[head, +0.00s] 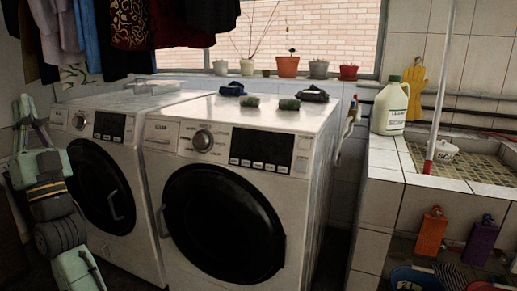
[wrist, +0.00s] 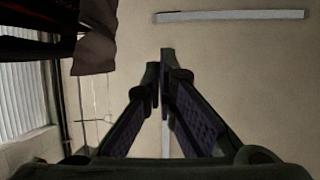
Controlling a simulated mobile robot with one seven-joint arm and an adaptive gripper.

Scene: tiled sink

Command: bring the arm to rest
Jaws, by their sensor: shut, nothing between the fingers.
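My gripper (wrist: 159,75) shows in the wrist view with its two dark fingers brought together at the tips. Nothing is held between them. The wrist view faces a plain pale ceiling with a light fixture (wrist: 230,15), so my gripper points upward. In the head view my pale green and dark arm stands folded upright at the left edge, in front of the left washing machine (head: 100,175). I cannot make out the fingers there.
Hanging clothes (head: 130,25) are above the machines and show at upper left in the wrist view. The right washing machine (head: 300,200) carries small dark items. Potted plants (head: 288,66) line the sill. A detergent jug (head: 390,108) stands by the tiled sink (head: 470,165).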

